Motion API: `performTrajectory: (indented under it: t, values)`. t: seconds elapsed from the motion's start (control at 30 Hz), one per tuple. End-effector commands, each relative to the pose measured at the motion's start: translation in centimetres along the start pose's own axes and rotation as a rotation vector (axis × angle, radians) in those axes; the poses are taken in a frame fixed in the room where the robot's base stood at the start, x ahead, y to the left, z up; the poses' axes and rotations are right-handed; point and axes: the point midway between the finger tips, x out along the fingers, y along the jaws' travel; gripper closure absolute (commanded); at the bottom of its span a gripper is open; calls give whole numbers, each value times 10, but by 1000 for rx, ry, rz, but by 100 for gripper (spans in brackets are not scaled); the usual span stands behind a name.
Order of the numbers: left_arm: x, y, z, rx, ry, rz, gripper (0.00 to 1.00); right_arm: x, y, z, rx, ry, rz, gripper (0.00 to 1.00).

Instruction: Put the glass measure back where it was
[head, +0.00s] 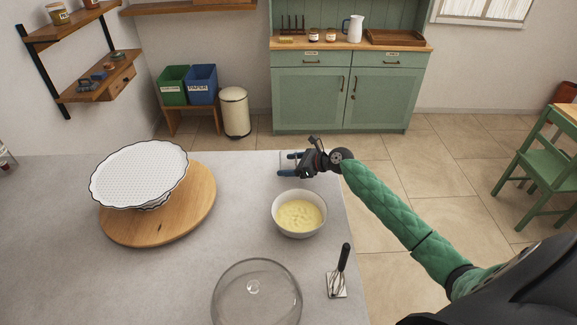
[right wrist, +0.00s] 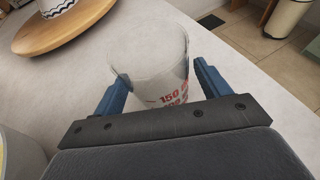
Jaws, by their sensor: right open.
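The glass measure (right wrist: 160,65) is a clear cup with red markings, standing on the grey counter. In the head view the measure (head: 286,160) is near the counter's far right corner, partly hidden by my right gripper (head: 290,162). In the right wrist view my right gripper (right wrist: 160,88) is open, with one blue finger on each side of the measure. The left finger looks very close to the glass; I cannot tell if it touches. My left gripper is not in view.
A white bowl of yellow mixture (head: 299,214) sits just in front of my right gripper. A wooden round board (head: 205,213) bears a white patterned dish (head: 138,172) at left. The counter's middle is clear.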

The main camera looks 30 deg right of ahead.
Motion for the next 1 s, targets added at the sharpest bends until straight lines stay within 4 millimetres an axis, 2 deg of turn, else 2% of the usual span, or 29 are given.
performTrajectory:
  t: [0.07, 0.2, 0.3, 0.6, 0.8, 1.0]
  values:
    - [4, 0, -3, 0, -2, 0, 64, -10, 0, -4, -1, 3, -1, 25]
    - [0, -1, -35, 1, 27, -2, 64, -34, 0, -6, -2, 3, -1, 25]
    - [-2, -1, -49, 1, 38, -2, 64, -54, 1, -6, -2, 4, 1, 25]
    - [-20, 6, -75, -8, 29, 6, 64, -102, 0, -3, 0, 1, 1, 25]
    - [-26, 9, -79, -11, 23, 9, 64, -114, 0, -1, -1, 1, 1, 25]
    - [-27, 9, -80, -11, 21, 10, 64, -115, 0, 0, -1, 1, 1, 25]
